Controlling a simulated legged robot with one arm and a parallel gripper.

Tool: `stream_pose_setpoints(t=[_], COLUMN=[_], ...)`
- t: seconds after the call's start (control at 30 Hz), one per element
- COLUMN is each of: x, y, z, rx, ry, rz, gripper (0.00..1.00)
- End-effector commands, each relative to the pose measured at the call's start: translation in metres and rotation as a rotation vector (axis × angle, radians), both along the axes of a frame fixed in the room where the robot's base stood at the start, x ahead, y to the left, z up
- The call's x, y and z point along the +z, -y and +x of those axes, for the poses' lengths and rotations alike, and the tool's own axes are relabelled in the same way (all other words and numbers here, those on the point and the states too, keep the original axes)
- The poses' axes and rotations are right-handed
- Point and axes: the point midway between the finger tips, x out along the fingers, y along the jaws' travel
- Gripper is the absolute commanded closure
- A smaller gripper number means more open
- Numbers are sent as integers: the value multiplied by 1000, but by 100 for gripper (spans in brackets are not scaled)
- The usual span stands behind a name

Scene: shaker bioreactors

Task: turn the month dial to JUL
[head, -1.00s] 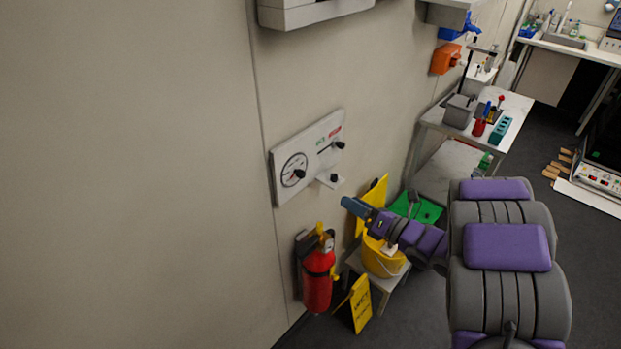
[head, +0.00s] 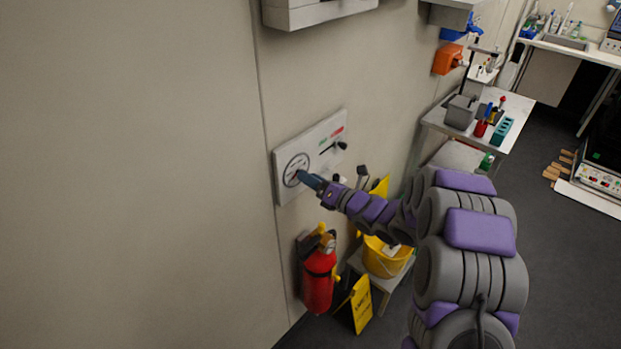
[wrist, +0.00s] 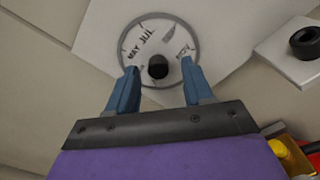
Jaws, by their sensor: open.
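The month dial (head: 291,165) is a round dark-rimmed face on a white wall panel. In the wrist view the dial face (wrist: 148,25) shows the words MAY and JUL to the upper left of the centre, with other lettering at the right. A black round knob (wrist: 158,67) sits at the dial's centre. My gripper (head: 303,176) is at the dial in the head view and hides the knob there. In the wrist view its blue fingers are open, one on each side of the knob, with gaps between them and it.
A black-knobbed lever (head: 340,146) is on the same panel, right of the dial. A small white shelf (wrist: 292,55) carries another black knob (wrist: 305,42). Below are a red extinguisher (head: 319,275), a yellow bucket (head: 385,260) and a yellow sign (head: 361,304).

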Motion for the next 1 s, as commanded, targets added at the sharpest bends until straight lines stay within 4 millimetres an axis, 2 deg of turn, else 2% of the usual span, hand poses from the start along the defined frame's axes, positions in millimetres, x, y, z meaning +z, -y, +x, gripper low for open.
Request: stream_pose_setpoints(t=[0.1, 0.43, 0.9, 1.0], x=[0, 0, -1, -1], y=[-5, -5, -6, -6], z=[4, 5, 6, 6], rx=[0, -1, -2, -2], ry=[0, -2, -2, -2], rz=[2, 1, 0, 0], gripper=[49, 50, 95, 100])
